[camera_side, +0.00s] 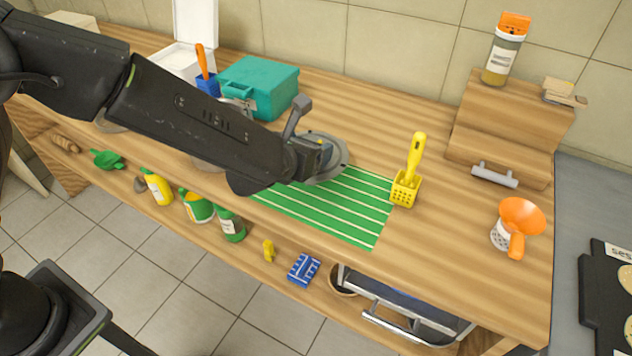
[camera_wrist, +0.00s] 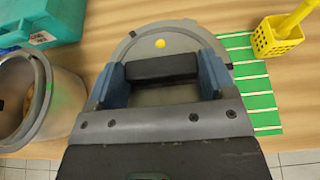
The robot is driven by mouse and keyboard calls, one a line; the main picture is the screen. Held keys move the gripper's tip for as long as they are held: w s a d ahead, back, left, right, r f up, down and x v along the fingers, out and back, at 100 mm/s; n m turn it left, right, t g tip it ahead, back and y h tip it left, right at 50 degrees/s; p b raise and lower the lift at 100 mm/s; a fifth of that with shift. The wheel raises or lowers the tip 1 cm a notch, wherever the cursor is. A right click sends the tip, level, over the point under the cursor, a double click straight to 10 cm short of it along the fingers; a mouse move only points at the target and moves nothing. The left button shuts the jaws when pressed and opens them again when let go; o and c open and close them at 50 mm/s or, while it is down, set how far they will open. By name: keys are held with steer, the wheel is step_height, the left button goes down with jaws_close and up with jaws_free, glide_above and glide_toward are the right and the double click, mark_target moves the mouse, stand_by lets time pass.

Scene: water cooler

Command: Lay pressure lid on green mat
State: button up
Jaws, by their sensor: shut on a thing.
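The pressure lid (camera_side: 331,158) is a grey metal disc. It shows in the wrist view (camera_wrist: 135,50) with a yellow knob and a dark bar handle (camera_wrist: 160,68). My gripper (camera_side: 310,152) is shut on the lid's handle, with a finger at each end of it in the wrist view (camera_wrist: 162,75). The green mat (camera_side: 340,207) has pale stripes and lies flat on the counter. The lid is by the mat's far left part; I cannot tell whether it touches the mat. My gripper and arm hide part of the lid and mat.
A grey pot (camera_wrist: 60,95) stands left of the lid. A teal case (camera_side: 262,85) is behind it. A yellow basket (camera_side: 405,190) with a yellow tool stands at the mat's right edge. An orange funnel (camera_side: 522,217) is farther right. The counter between is clear.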

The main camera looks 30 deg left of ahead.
step_height(320, 180, down, 8)
steer(key=shift+r, duration=0.1)
stand_by(0.4)
steer(key=shift+f, duration=0.25)
steer(key=o, duration=1)
steer(key=shift+c, duration=0.2)
steer(key=shift+r, duration=0.1)
